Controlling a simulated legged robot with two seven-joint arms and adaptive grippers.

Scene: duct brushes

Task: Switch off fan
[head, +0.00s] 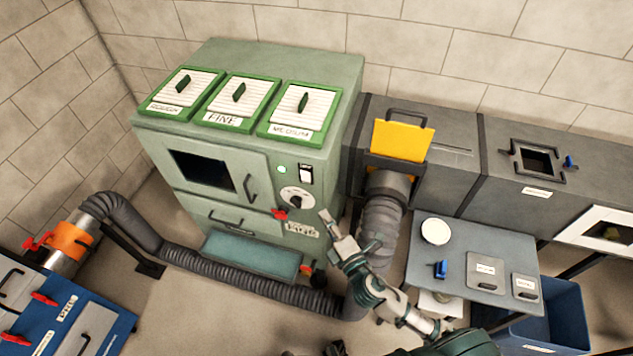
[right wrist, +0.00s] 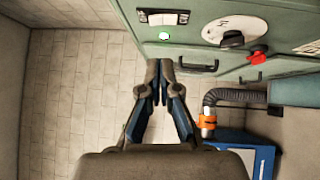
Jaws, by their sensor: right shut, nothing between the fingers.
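The green cabinet (head: 345,85) has a control panel on its front with a lit green lamp (head: 281,169), a black-and-white rocker switch (head: 306,174) and a round white dial with a dark knob (head: 297,196). The right wrist view also shows the lamp (right wrist: 164,36), the switch (right wrist: 162,18) and the dial (right wrist: 225,27). Which way the rocker is tipped is too small to tell. My right gripper (head: 326,216) is shut and empty, in front of the panel, right of and below the dial. In the right wrist view its fingertips (right wrist: 160,68) appear below the lamp. My left gripper is not in view.
A red handle (head: 280,213) sits below the dial. A grey hose (head: 380,220) rises beside my right arm to a duct with a yellow plate (head: 402,142). A grey table (head: 460,250) holds a white disc and a blue clip. Another hose (head: 200,262) crosses the floor.

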